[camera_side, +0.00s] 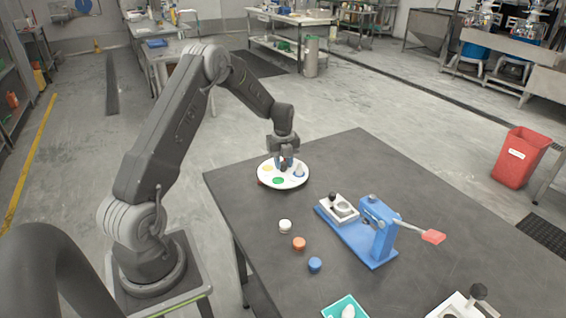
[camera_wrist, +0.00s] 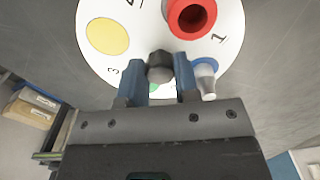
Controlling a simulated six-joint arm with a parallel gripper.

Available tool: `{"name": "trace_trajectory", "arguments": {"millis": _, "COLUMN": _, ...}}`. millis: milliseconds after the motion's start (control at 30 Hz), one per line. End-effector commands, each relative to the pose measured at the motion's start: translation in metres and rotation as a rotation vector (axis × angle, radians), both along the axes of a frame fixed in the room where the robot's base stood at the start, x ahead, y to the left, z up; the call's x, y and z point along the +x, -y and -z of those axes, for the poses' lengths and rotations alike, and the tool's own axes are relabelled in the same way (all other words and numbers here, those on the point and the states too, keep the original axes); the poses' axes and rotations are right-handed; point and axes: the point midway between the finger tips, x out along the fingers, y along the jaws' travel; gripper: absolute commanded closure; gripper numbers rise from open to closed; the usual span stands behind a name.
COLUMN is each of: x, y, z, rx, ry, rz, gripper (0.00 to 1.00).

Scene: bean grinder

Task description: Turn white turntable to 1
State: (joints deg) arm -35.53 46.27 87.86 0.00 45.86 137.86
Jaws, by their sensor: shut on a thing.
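The white turntable (camera_side: 291,183) lies on the dark table near its far left corner. Its white face (camera_wrist: 95,62) carries printed numbers, with "1" at the right and "3" at the left in the wrist view. A yellow disc (camera_wrist: 108,36) and a red ring-shaped piece (camera_wrist: 191,17) are on it. A small white and blue piece (camera_wrist: 206,78) stands just outside the right finger. My gripper (camera_wrist: 160,74) points down over the turntable's middle, its blue fingers shut on a dark central knob (camera_wrist: 159,60). A green patch (camera_side: 278,181) shows near the front rim.
A blue grinder stand (camera_side: 382,245) with a red-handled lever (camera_side: 432,237) stands to the right. White (camera_side: 285,226), orange (camera_side: 299,243) and blue (camera_side: 315,264) small pieces lie in front of the turntable. The table behind the grinder is clear.

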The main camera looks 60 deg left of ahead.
Motion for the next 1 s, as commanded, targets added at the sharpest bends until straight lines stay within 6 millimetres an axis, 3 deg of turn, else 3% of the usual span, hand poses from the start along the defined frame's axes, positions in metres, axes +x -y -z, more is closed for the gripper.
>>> {"name": "trace_trajectory", "arguments": {"millis": 1000, "x": 0.0009, "y": 0.0006, "z": -0.0006, "rx": 0.0, "ry": 0.001, "rz": 0.471, "gripper": 1.0}}
